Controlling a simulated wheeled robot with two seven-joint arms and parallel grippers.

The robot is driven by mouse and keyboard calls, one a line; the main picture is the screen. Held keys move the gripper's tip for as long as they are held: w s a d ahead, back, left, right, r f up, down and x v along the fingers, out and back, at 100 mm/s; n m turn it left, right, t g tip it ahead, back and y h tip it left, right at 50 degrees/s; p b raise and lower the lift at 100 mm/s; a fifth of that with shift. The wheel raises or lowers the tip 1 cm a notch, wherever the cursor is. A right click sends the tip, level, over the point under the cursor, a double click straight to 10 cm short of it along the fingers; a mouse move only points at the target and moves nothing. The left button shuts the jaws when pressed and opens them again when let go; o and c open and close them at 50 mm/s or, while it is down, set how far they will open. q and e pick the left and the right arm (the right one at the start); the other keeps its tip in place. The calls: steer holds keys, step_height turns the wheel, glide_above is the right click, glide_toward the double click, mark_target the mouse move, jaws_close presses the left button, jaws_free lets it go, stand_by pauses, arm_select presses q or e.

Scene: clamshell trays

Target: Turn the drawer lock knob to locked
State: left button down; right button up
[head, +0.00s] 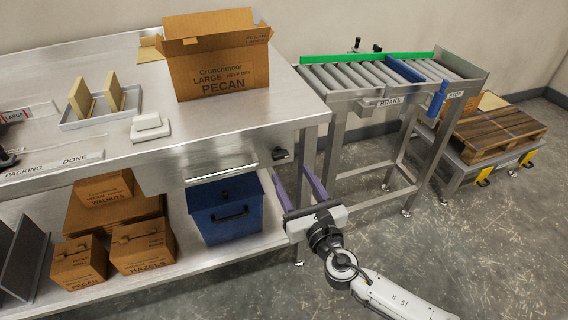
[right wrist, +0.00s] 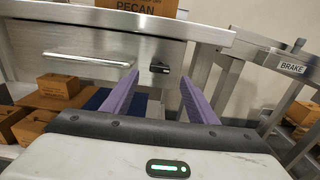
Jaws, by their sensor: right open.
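The drawer lock knob (head: 280,154) is a small dark knob on the steel front of the bench, right of the drawer handle (head: 222,173). In the right wrist view the knob (right wrist: 159,68) shows between and beyond the fingertips, its dark lever lying roughly sideways. The drawer (right wrist: 75,48) looks closed. My right gripper (head: 290,170) is open and empty, its two purple fingers pointing at the bench front just below the knob in the head view. In the right wrist view the gripper (right wrist: 160,78) appears apart from the knob. My left gripper is not seen.
A blue box (head: 225,208) and several brown cartons stand on the lower shelf. An open pecan carton (head: 218,68) stands on the bench top. A roller conveyor (head: 335,80) with a BRAKE label is at right. The floor at front right is clear.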

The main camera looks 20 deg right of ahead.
mark_target(282, 156)
steer(key=w, duration=0.7)
steer(key=shift+w+a+b, duration=0.1)
steer(key=shift+w+b, duration=0.05)
steer(key=shift+b, duration=0.2)
steer(key=c, duration=1.1)
steer(key=shift+o, duration=0.2)
